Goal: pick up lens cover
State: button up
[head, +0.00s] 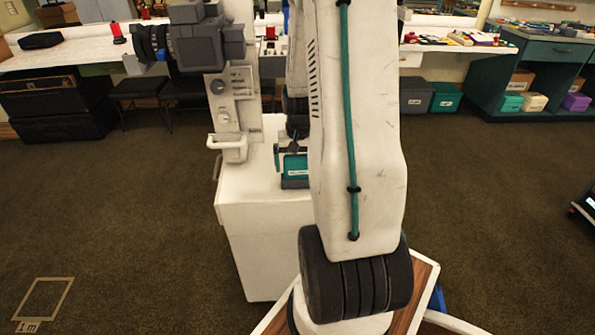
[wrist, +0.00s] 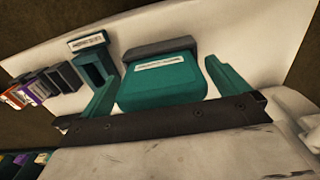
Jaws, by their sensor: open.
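A teal block with a dark grey back edge and a white label (wrist: 163,85) lies on a white top in the wrist view. Its label is too blurred to read, so I cannot be sure that it is the lens cover. My gripper (wrist: 163,70) is open, with one teal finger on each side of this block. I cannot tell whether the fingers touch it. In the head view a teal labelled piece (head: 294,169) shows on the white cabinet (head: 255,235), partly hidden by my arm. My gripper is mostly hidden there.
A smaller teal labelled holder (wrist: 91,62) stands left of my gripper, with several small dark, purple and orange boxes (wrist: 38,88) beyond. A grey camera-like device (head: 205,42) stands at the cabinet's back left.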

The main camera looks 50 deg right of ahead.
jog(key=shift+f, duration=0.2)
jog(key=c, duration=0.9)
jog(key=shift+c, duration=0.2)
